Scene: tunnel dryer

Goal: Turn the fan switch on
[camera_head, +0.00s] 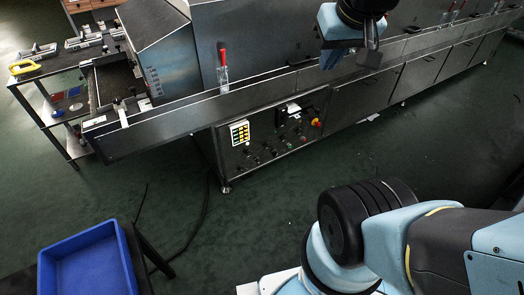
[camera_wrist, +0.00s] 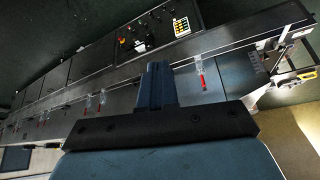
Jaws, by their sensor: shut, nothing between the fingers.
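The control panel (camera_head: 272,132) is on the front of the dryer, below the conveyor, and carries several small dark switches and knobs. They are too small to tell which one is the fan switch. The panel also shows upside down at the top of the wrist view (camera_wrist: 158,30). My gripper (camera_head: 370,60) is up and to the right of the panel, in front of the dryer's upper side and apart from the panel. In the wrist view my gripper (camera_wrist: 155,68) has its fingers together with nothing between them.
The long conveyor rail (camera_head: 180,118) runs above the panel. A red and yellow emergency button (camera_head: 316,122) and a yellow-keyed display (camera_head: 240,132) are on the panel. A blue tray (camera_head: 92,262) is at lower left. The floor before the panel is clear.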

